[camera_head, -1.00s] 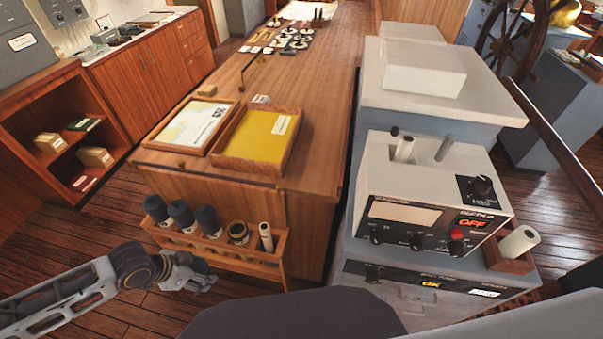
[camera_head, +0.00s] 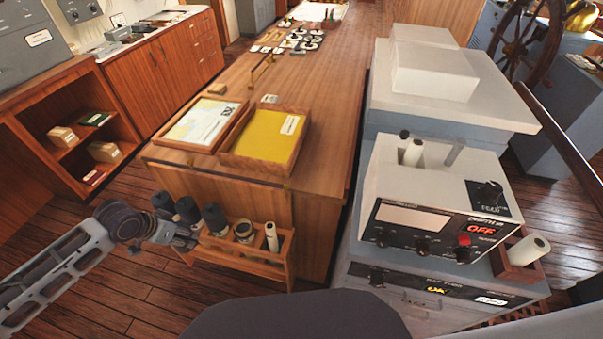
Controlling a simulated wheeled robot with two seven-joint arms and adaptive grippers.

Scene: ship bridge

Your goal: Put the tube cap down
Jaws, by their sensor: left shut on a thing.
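My left gripper (camera_head: 192,240) is at the front left of a wooden rack (camera_head: 240,262) on the end of the wooden chart counter. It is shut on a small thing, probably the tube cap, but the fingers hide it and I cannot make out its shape. The rack holds several tubes. Dark tops (camera_head: 162,203) show on the left ones, an open-looking round end (camera_head: 244,231) is to their right, and a slim pale roll (camera_head: 271,237) stands at the right. I cannot tell whether the gripper touches the rack. My right gripper is not in view.
A grey instrument console (camera_head: 440,205) with a lit OFF sign stands to the right, with pale rolls in its top and a roll (camera_head: 529,249) in a side holder. A yellow tray (camera_head: 267,135) and a chart tray (camera_head: 203,124) lie on the counter. Floor is free left of it.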

